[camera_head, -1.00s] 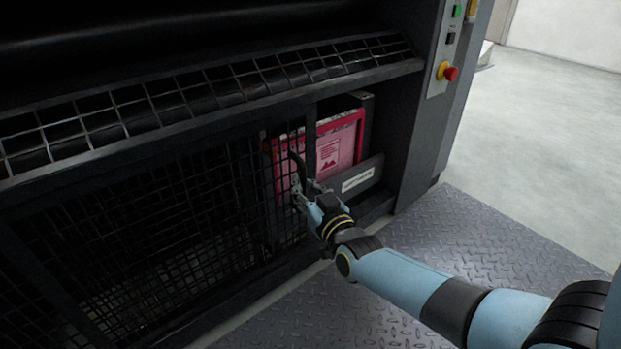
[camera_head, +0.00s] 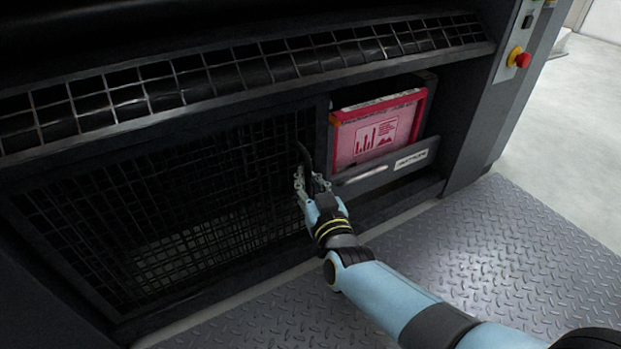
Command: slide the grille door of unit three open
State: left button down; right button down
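The grille door (camera_head: 215,190) of black wire mesh fills the lower left of the machine's front. Its right edge stands just left of an open bay, which holds a red-framed pink panel (camera_head: 376,135) with charts on it. A black curved handle (camera_head: 303,153) stands out near the door's right edge. My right gripper (camera_head: 309,180) is at this handle, its fingers on both sides of the handle's lower part. They appear closed on it, though the contact is small in view. My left gripper is not in view. No unit number is readable.
A labelled dark ledge (camera_head: 390,172) fronts the bay. A slanted mesh guard (camera_head: 240,75) runs above the door. A red emergency button (camera_head: 518,58) is on the right column. Diamond-plate floor (camera_head: 500,250) lies clear in front.

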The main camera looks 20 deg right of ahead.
jog(key=shift+s+f, duration=0.2)
jog(key=shift+f, duration=0.1)
jog(key=c, duration=1.6)
grip_release()
jog(key=shift+d+r, duration=0.1)
jog(key=o, duration=0.3)
jog(key=shift+r, duration=0.1)
jog(key=s, duration=0.4)
jog(key=s+a, duration=0.1)
jog(key=s, duration=0.6)
jog(key=shift+s+a, duration=0.25)
jog(key=shift+s, duration=0.15)
